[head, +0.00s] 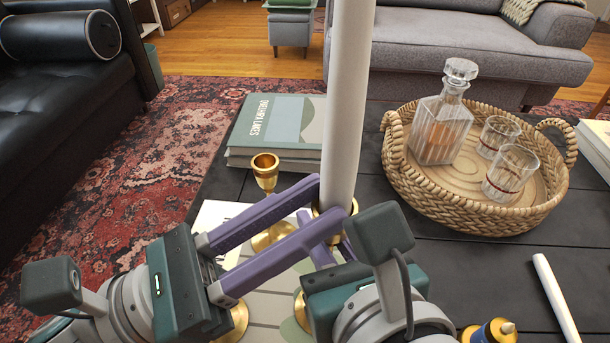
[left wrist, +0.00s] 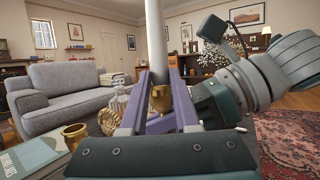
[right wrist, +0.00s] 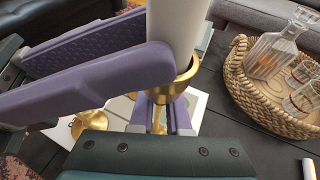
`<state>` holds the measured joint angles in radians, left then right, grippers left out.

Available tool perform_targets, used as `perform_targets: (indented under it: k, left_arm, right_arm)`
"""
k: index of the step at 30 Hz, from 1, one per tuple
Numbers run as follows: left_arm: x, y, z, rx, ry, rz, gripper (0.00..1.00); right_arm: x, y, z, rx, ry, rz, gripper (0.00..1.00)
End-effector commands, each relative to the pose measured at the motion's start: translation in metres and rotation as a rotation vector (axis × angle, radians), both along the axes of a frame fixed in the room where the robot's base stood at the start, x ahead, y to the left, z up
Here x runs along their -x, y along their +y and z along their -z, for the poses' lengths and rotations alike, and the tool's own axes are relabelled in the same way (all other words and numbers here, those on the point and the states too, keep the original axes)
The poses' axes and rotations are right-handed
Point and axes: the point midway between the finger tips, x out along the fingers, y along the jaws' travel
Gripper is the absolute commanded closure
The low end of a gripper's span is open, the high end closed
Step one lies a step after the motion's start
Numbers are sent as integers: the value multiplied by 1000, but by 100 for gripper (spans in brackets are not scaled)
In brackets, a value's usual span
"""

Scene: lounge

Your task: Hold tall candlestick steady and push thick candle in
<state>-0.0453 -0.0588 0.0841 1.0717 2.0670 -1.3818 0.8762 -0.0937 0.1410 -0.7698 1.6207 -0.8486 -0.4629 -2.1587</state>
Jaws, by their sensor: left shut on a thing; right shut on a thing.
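The thick white candle (head: 347,90) stands nearly upright. Its lower end is at the brass cup of the tall candlestick (right wrist: 183,85); how deep it sits cannot be told. My left gripper (head: 325,205) comes in from the left, its purple fingers shut on the candle's lower part just above the cup. The left wrist view shows the candle (left wrist: 155,30) beyond the fingers and the brass cup (left wrist: 160,98) low between them. My right gripper (right wrist: 163,115) is shut on the candlestick below its cup. The stem is mostly hidden by fingers and hands.
A shorter brass candlestick (head: 265,165) stands just left, in front of stacked books (head: 285,130). A wicker tray (head: 400,165) with a decanter (head: 440,128) and glasses is at right. A thin white candle (head: 555,300) lies front right, near a blue-and-yellow object (head: 490,331).

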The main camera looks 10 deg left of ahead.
Motion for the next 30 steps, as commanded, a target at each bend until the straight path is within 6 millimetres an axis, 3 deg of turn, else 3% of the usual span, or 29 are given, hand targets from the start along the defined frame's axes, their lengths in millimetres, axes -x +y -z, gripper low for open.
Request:
perform_targets:
  k: [6, 23, 24, 30]
  left_arm:
    - [0, 1, 11, -17, 19, -5, 100]
    - [2, 3, 18, -22, 22, -6, 100]
    - [2, 3, 18, -22, 22, -6, 67]
    - [2, 2, 18, -21, 21, -5, 45]
  right_arm:
    - [0, 1, 0, -2, -2, -3, 100]
    - [-1, 2, -1, -4, -6, -3, 100]
    - [-1, 1, -1, -4, -7, -3, 100]
    - [-1, 1, -1, -5, -8, -2, 100]
